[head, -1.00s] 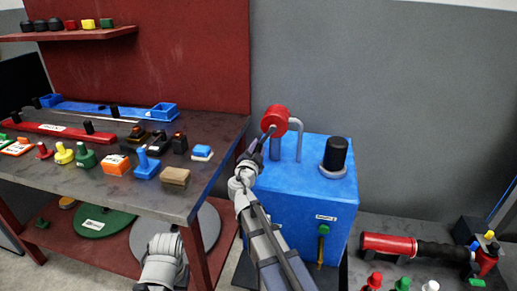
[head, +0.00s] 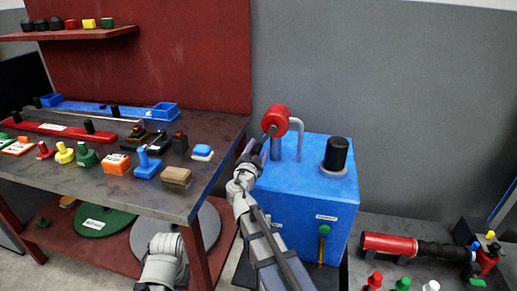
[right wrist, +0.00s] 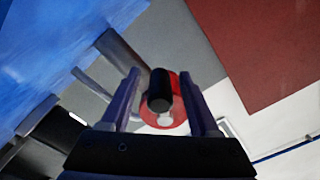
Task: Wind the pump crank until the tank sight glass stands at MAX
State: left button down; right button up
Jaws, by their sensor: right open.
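A blue tank unit (head: 295,190) stands right of the bench. On top a red crank disc (head: 275,116) sits on a grey post, with a black handle (right wrist: 159,90) pointing towards my right wrist camera. My right gripper (head: 265,142) is at the disc. In the right wrist view its two fingers (right wrist: 160,98) are open, one on each side of the black handle; I cannot tell whether they touch it. A narrow upright green and yellowish gauge (head: 323,243) sits on the tank front under a small label; its level is too small to read. My left gripper is not visible.
A bent grey pipe (head: 301,138) and a black cap (head: 336,153) stand on the tank near the crank. The cluttered bench (head: 120,195) is to the left. A red and black cylinder (head: 388,244) lies on a low surface at right.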

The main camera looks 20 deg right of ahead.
jog(key=v, duration=0.6)
jog(key=shift+s, duration=0.15)
jog(key=shift+a, duration=0.1)
